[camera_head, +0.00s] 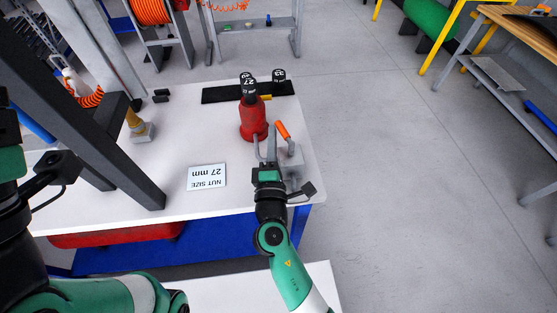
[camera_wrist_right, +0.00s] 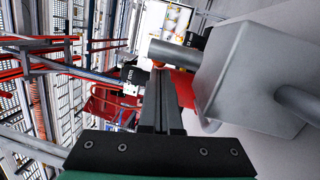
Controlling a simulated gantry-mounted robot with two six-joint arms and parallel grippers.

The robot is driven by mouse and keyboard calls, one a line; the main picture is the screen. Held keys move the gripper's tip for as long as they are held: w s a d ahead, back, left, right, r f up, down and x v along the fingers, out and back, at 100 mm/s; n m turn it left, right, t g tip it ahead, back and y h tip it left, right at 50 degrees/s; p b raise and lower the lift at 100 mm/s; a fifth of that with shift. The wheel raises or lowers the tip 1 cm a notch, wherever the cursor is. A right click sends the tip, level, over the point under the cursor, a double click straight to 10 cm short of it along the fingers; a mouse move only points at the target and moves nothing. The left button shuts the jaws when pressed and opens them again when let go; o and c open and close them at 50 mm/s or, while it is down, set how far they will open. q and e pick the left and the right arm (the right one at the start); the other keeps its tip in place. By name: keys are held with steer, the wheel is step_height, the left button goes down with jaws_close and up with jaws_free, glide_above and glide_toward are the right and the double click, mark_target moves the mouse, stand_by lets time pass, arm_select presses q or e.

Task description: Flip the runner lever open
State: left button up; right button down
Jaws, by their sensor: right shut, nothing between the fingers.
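The lever with an orange handle (camera_head: 283,130) stands tilted on a grey block (camera_head: 291,160) near the table's right edge. A red tool (camera_head: 253,118), apparently the nut runner, stands upright behind my right gripper. My right gripper (camera_head: 264,148) is shut and empty, just left of the lever and block. In the right wrist view its closed fingers (camera_wrist_right: 162,100) point toward the red body (camera_wrist_right: 184,88), with the grey block (camera_wrist_right: 262,75) close on the right. Contact with the lever cannot be told. My left gripper (camera_head: 10,150) is partly cut off at the left edge; its fingertips are unclear.
Black sockets (camera_head: 279,75) stand on a dark strip (camera_head: 220,95) at the back of the white table (camera_head: 190,125). A nut size card (camera_head: 206,177) lies left of my right gripper. A dark slanted beam (camera_head: 95,120) crosses the left side. Open floor lies to the right.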

stand_by(0.8)
steer(key=shift+a+f+b, duration=0.15)
steer(key=shift+a+b, duration=0.15)
steer(key=a+b, duration=0.1)
steer(key=s+a+f+b, duration=0.1)
steer(key=shift+s+a, duration=0.1)
steer(key=shift+a, duration=0.2)
steer(key=shift+s+a+r+p, duration=0.3)
steer(key=shift+s+a+p, duration=0.35)
steer(key=shift+s, duration=0.2)
steer(key=s+a, duration=0.1)
steer(key=s, duration=0.1)
steer(key=s+f+p, duration=0.1)
steer(key=s, duration=0.2)
steer(key=s+a, duration=0.1)
steer(key=s, duration=0.2)
steer(key=shift+a+f+p, duration=0.2)
steer(key=shift+a+p, duration=0.1)
steer(key=shift+a, duration=0.05)
